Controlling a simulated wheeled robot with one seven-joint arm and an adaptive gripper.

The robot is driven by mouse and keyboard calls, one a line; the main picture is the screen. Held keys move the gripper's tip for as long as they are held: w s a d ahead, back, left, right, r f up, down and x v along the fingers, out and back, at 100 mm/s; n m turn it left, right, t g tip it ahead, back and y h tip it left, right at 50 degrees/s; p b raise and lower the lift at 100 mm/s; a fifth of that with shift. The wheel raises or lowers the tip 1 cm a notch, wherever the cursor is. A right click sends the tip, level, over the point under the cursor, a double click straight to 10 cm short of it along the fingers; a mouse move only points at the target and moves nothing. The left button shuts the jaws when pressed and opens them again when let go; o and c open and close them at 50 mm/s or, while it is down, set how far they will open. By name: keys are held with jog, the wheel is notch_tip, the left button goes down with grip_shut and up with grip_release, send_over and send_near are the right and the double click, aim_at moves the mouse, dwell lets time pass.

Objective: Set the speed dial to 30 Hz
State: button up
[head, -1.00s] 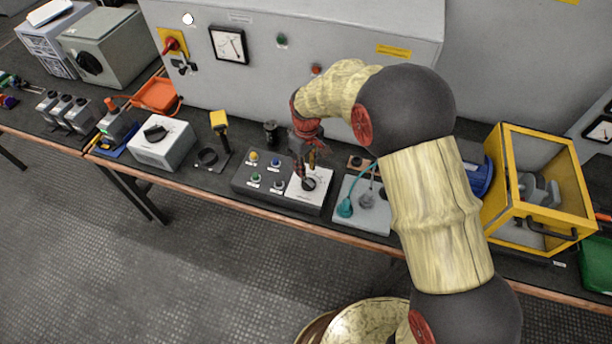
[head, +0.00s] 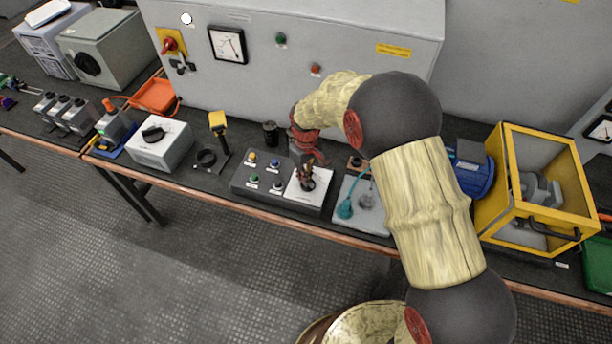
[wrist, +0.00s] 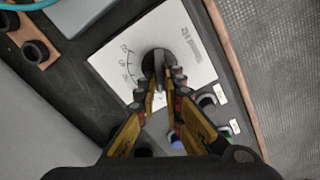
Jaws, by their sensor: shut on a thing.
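The speed dial is a black round knob (wrist: 157,62) on a white square plate (wrist: 112,56) with a printed scale, seen in the wrist view. In the head view the white plate (head: 308,201) sits at the right end of a dark control box on the bench. My gripper (wrist: 160,84) is shut on the knob, one finger on each side of it. In the head view my gripper (head: 307,180) reaches down onto the plate and hides most of the knob. The scale's numbers and the knob's pointer are too small to read.
Several coloured push buttons (head: 263,171) are on the box just left of the plate. A grey plate with a teal cable (head: 346,207) lies to the right. A yellow-framed box (head: 533,195) stands further right. The grey cabinet (head: 290,90) rises behind.

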jog(key=shift+m, duration=0.3)
grip_shut()
jog(key=m+p, duration=0.2)
jog(key=shift+d+r+m, duration=0.1)
jog(key=shift+r+m, duration=0.05)
jog(key=shift+m, duration=0.15)
jog(key=m+p, duration=0.1)
jog(key=m, duration=0.2)
jog(key=shift+w+d+m+p, duration=0.1)
jog(key=shift+d+m+p, duration=0.05)
jog(key=shift+m+p, duration=0.15)
jog(key=m+p, duration=0.1)
jog(key=m, duration=0.3)
jog(key=shift+d, duration=0.2)
jog(key=shift+d+m+p, duration=0.1)
jog(key=shift+m+p, duration=0.55)
jog(key=shift+m, duration=0.95)
jog(key=o, duration=0.6)
grip_release()
jog(key=shift+o, duration=0.2)
